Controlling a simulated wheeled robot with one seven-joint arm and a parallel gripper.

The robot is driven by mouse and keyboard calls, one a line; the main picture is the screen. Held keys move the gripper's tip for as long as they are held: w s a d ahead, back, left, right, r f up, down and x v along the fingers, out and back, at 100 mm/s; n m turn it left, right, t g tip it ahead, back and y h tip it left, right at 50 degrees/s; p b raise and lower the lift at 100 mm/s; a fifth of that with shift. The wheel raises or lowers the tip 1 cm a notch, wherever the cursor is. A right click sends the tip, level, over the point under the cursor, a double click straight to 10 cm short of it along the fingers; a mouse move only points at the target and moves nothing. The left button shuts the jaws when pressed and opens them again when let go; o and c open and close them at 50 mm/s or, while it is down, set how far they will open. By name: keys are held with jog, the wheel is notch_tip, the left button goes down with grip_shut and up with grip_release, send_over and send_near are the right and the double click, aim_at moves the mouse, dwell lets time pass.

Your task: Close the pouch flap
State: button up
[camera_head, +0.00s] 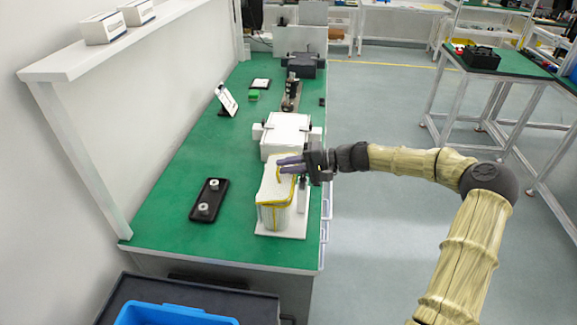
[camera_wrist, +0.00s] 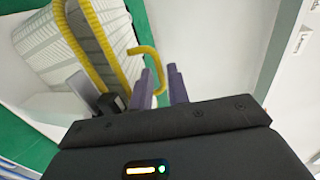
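The pouch (camera_head: 274,214) is a white, ribbed, upright bag with yellow edging, standing on a white board (camera_head: 298,222) near the bench's right edge. Its top is pale and edged in yellow; I cannot tell clearly how far the flap is folded. My gripper (camera_head: 283,165) reaches in from the right, its purple fingers over the pouch's far top edge. In the wrist view, the pouch (camera_wrist: 103,48) fills the upper left. There the fingers (camera_wrist: 164,88) are a little apart, with yellow edging beside and partly between them. Whether they pinch it is unclear.
A white box-shaped device (camera_head: 287,136) stands just behind the pouch. A black tray (camera_head: 209,200) with two round pieces lies to the left. A blue bin (camera_head: 175,316) is in front of the bench. The green bench top between the tray and pouch is clear.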

jog(key=shift+d+r, duration=0.1)
jog(key=shift+d, duration=0.55)
jog(key=b+v, duration=0.2)
jog(key=v, duration=1.4)
jog(key=shift+s+r, duration=0.1)
jog(key=shift+r, duration=0.1)
grip_shut()
jog(key=w+a+r+n+h+p, duration=0.1)
jog(key=a+r+n+h+p, duration=0.1)
jog(key=a+r+n+p, duration=0.2)
jog(key=w+a+r+n+h+p, duration=0.1)
jog(key=a+r+n+h+p, duration=0.2)
jog(key=a+n+p, duration=0.5)
jog(key=r+n+p, duration=0.1)
jog(key=n+p, duration=0.4)
jog(key=n, duration=0.1)
jog(key=shift+g, duration=0.4)
